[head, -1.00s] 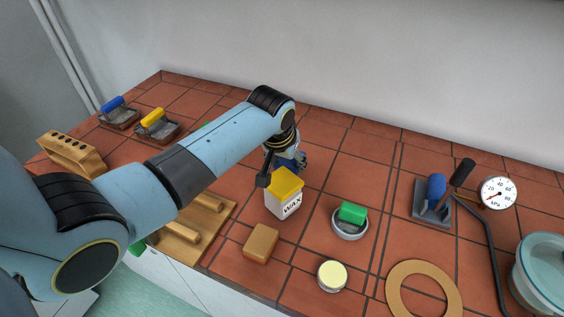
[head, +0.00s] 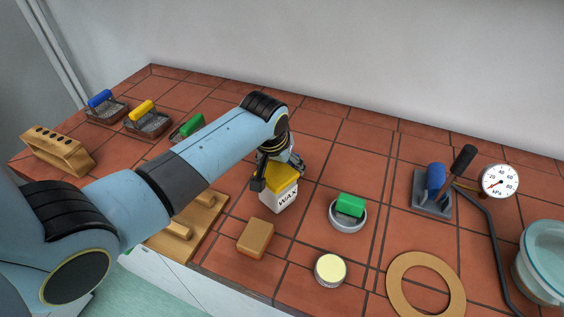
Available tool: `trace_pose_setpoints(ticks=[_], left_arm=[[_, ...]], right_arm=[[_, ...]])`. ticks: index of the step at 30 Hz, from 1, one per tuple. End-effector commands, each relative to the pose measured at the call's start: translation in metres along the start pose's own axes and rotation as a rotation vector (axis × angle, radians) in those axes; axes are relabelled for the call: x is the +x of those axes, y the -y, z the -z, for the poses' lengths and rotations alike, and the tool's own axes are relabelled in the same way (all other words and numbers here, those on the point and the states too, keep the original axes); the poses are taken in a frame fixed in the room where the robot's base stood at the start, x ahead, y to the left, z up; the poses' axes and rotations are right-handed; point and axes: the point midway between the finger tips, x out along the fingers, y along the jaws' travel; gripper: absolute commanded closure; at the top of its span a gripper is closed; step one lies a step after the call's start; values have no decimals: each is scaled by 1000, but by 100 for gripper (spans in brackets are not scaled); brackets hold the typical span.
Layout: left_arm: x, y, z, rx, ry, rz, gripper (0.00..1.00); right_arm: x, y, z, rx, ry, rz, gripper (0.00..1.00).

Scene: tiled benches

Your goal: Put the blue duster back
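No object is clearly identifiable as a blue duster. A blue-handled block (head: 100,98) sits in a dark tray at the far left. A blue grip (head: 436,177) stands on a grey plate (head: 432,205) at the right. My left gripper (head: 280,168) is just behind and above the wax box (head: 279,195), partly covering its yellow top. Its fingers are largely hidden, so I cannot tell whether it holds anything or touches the box. My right gripper is out of view.
Yellow-handled (head: 141,110) and green-handled (head: 192,125) blocks stand beside the blue one. A wooden rack (head: 58,150), tan block (head: 256,238), dish with green block (head: 348,218), cream-topped tin (head: 330,269), wooden ring (head: 395,280) and gauge (head: 499,182) surround free tiles.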

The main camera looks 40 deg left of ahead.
Motion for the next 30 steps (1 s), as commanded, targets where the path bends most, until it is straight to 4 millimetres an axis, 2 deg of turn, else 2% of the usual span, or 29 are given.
trace_pose_setpoints(ticks=[4, 7, 11, 16, 21, 24, 30], left_arm=[[1, 0, 0, 0, -1, 0, 27], [3, 0, -1, 0, -1, 0, 27], [-24, 0, 1, 0, -4, -1, 27], [-56, 0, -6, 0, -3, -1, 27], [-90, 0, -4, -1, -3, -1, 27], [-101, 0, -5, -1, -2, -1, 27], [-109, 0, -5, -1, 0, 0, 27]], right_arm=[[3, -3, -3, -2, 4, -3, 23], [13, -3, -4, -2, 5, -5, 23], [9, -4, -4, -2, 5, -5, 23], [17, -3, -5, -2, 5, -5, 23], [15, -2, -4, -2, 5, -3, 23], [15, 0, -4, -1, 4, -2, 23], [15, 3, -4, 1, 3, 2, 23]])
